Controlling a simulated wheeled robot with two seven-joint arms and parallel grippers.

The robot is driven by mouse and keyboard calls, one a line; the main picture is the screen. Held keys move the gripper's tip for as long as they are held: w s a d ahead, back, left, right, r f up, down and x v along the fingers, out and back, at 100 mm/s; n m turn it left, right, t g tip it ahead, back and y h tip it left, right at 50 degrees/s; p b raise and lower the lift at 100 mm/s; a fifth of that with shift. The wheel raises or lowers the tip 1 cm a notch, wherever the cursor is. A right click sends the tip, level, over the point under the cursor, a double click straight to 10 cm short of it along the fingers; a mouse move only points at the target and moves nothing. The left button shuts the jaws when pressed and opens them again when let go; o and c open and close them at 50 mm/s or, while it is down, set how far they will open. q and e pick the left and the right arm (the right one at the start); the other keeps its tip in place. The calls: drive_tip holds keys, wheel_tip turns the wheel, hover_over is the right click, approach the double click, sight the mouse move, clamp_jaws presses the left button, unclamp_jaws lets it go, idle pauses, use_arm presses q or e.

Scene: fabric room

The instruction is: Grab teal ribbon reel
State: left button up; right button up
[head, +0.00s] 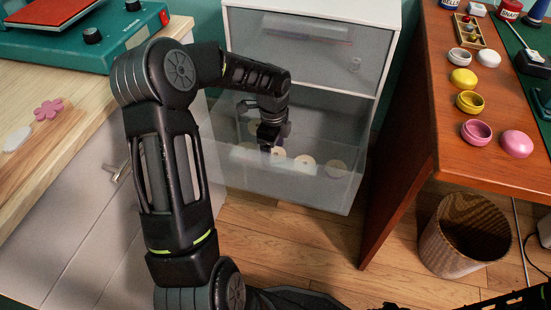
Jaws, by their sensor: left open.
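My left gripper (269,144) reaches down into the open, see-through lower drawer (290,193) of the white cabinet. It is open, with its fingertips close to the round reels in the drawer. The gripper hides part of the drawer's inside. My right gripper is not in view.
The closed upper drawer (300,48) is just above the gripper. A pale counter (60,110) with a green machine (95,35) is at the left.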

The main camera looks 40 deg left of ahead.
use_arm(q)
drive_tip(key=shift+c, duration=0.5)
drive_tip(key=c, duration=1.3)
drive_tip(key=shift+r, duration=0.15)
wheel_tip(320, 180, up, 10)
drive_tip(key=p, duration=0.4)
